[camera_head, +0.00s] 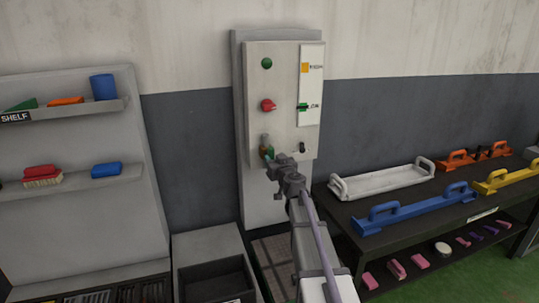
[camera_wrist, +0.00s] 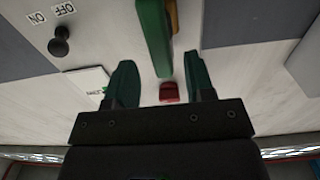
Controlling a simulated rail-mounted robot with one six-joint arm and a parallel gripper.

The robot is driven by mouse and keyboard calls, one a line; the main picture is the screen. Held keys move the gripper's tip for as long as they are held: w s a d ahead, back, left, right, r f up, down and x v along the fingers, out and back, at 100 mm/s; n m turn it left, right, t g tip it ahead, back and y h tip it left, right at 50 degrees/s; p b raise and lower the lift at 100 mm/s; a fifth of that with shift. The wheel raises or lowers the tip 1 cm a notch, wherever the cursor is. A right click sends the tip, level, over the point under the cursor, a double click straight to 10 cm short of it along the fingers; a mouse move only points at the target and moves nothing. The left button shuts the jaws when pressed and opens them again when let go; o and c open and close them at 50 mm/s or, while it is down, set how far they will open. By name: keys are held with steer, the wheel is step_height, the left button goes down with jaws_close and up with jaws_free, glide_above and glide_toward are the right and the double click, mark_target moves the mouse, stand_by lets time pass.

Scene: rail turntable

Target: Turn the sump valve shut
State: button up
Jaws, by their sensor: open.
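A valve with a long green lever (camera_wrist: 153,38) and a brass-coloured body (camera_wrist: 172,15) is close in front of me in the wrist view. In the head view the valve (camera_head: 265,141) sits at the lower left of the light panel, partly hidden by my gripper (camera_head: 269,160). I cannot read a label naming it. My gripper, also in the wrist view (camera_wrist: 158,70), is open and empty. Its two dark green fingers lie either side of the lever's near end, with gaps showing on both sides. I cannot tell how deep the lever sits between them.
The panel also carries a red knob (camera_head: 268,105), a green button (camera_head: 266,63), a black ON/OFF switch (camera_wrist: 60,42) and a white plate (camera_head: 312,84) with a green marker. A shelf (camera_head: 70,182) stands left, a dark bench (camera_head: 400,238) right, and an open bin (camera_head: 215,282) below.

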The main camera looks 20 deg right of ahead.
steer(key=w, duration=0.6)
steer(key=shift+d, duration=0.3)
steer(key=c, duration=0.7)
